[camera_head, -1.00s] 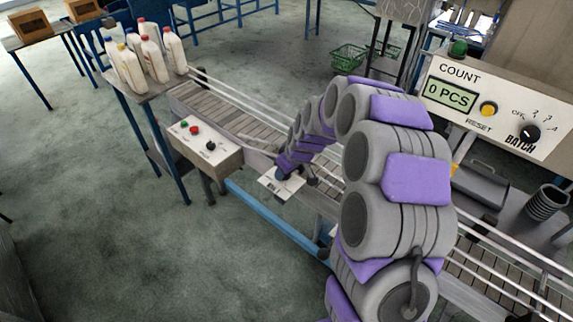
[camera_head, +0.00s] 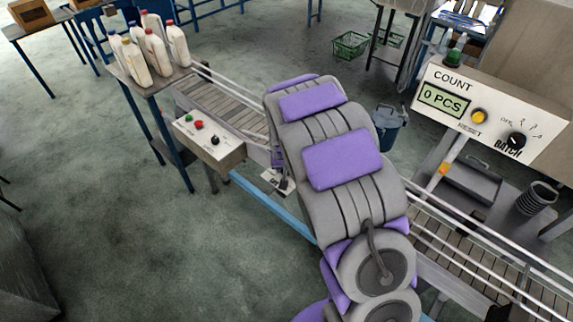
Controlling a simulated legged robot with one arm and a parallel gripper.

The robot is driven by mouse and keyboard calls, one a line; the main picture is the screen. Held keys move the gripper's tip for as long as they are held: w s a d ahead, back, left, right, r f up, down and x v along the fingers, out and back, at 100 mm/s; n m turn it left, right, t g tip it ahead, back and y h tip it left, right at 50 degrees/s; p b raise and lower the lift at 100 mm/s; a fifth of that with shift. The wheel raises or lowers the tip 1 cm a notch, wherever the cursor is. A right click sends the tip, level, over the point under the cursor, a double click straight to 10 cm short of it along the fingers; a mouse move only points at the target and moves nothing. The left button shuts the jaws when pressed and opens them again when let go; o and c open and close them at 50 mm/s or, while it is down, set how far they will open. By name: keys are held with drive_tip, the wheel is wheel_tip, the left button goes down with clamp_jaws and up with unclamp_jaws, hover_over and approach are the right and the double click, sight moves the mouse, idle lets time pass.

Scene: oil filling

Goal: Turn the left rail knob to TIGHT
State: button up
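My arm reaches over the conveyor in the middle of the view and hides most of its own far end. A bit of the arm's purple end shows low beside the conveyor's near side. Below it, a small white plate (camera_head: 272,182) sticks out at the conveyor's near edge, with a small dark part on it. I cannot tell whether that dark part is the left rail knob or my gripper's fingers. The knob's setting and any TIGHT mark cannot be read. Whether my gripper is open or shut does not show.
A control box (camera_head: 208,140) with green, red and black controls stands left of the plate. White bottles (camera_head: 152,50) stand on a table at the conveyor's far left end. A COUNT panel (camera_head: 490,110) reads 0 PCS at right. Guard rails (camera_head: 490,250) run along the conveyor.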

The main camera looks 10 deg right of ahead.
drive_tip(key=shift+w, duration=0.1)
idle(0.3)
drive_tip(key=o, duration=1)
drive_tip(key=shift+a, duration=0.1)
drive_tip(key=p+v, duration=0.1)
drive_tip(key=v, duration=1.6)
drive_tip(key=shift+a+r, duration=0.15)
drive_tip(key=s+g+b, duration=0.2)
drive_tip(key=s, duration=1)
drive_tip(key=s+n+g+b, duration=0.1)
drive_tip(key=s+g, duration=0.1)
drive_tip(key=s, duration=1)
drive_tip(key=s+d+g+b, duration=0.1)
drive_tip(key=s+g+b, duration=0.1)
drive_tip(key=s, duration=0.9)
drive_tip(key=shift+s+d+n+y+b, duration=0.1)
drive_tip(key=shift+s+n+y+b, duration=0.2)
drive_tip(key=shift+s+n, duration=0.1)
